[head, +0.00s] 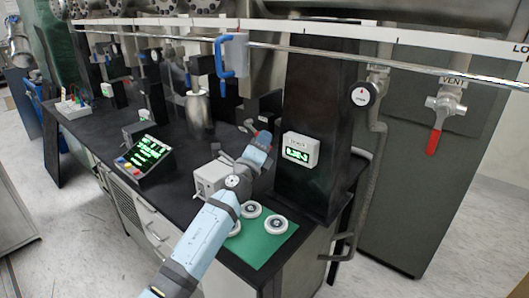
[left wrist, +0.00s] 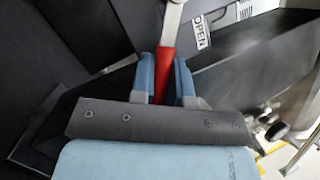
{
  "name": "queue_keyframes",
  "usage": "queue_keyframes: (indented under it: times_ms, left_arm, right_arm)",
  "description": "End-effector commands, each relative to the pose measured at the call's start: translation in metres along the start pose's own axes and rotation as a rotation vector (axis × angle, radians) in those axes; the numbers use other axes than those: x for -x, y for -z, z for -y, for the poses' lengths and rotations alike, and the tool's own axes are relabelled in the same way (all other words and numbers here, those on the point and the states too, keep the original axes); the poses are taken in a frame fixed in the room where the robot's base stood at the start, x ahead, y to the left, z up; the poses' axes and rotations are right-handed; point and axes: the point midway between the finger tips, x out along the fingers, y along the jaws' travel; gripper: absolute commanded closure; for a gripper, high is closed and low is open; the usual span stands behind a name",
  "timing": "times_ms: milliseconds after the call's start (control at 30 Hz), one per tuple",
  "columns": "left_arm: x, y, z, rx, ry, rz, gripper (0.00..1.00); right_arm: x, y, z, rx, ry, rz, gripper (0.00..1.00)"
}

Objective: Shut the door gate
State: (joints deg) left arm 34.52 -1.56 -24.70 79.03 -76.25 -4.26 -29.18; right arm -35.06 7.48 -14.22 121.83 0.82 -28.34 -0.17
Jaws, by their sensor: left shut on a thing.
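A lever with a red handle (left wrist: 166,62) and a pale metal stem (left wrist: 173,22) shows in the left wrist view. My left gripper (left wrist: 166,75) is shut on the red handle, with one blue finger on each side. A white label reading OPEN (left wrist: 201,32) is just right of the stem. In the head view my left gripper (head: 264,140) reaches over the black bench, beside the dark column. The lever's mount is mostly hidden there. I cannot tell from these views how far the gate itself is open. My right gripper is not in view.
A green mat (head: 265,245) with round flanges lies at the bench's front. A small green-lit display (head: 300,149) is on the column, right of my gripper. A console (head: 146,157) stands left. A blue handle (head: 222,56) hangs above. A red-handled VENT valve (head: 434,138) is far right.

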Motion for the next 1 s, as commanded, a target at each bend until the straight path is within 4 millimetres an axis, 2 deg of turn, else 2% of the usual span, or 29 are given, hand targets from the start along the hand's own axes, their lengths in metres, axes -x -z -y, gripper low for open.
queue_keyframes:
  times_ms: [33, 200, 633, 667, 733, 767, 1000]
  left_arm:
    - [0.0019, 0.0014, -0.0054, -0.016, 0.006, -0.003, 1.00]
    - [0.0016, 0.0005, -0.0060, -0.048, 0.017, -0.010, 1.00]
    - [0.0011, -0.0002, -0.0051, -0.056, 0.021, -0.012, 1.00]
    - [0.0011, -0.0002, -0.0051, -0.056, 0.021, -0.012, 0.80]
    - [0.0010, -0.0003, -0.0050, -0.055, 0.021, -0.012, 0.64]
    - [0.0010, -0.0003, -0.0050, -0.055, 0.021, -0.012, 0.60]
    - [0.0010, -0.0005, -0.0045, -0.055, 0.022, -0.012, 0.60]
  right_arm:
    - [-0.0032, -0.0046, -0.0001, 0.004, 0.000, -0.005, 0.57]
    - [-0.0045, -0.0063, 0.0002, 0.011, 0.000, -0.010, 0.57]
    - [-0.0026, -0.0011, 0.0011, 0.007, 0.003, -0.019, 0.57]
    - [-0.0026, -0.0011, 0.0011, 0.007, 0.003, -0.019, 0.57]
    - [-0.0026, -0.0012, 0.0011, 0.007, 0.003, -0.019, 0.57]
    - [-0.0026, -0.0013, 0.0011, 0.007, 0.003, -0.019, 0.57]
    - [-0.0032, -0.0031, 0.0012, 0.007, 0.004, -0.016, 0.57]
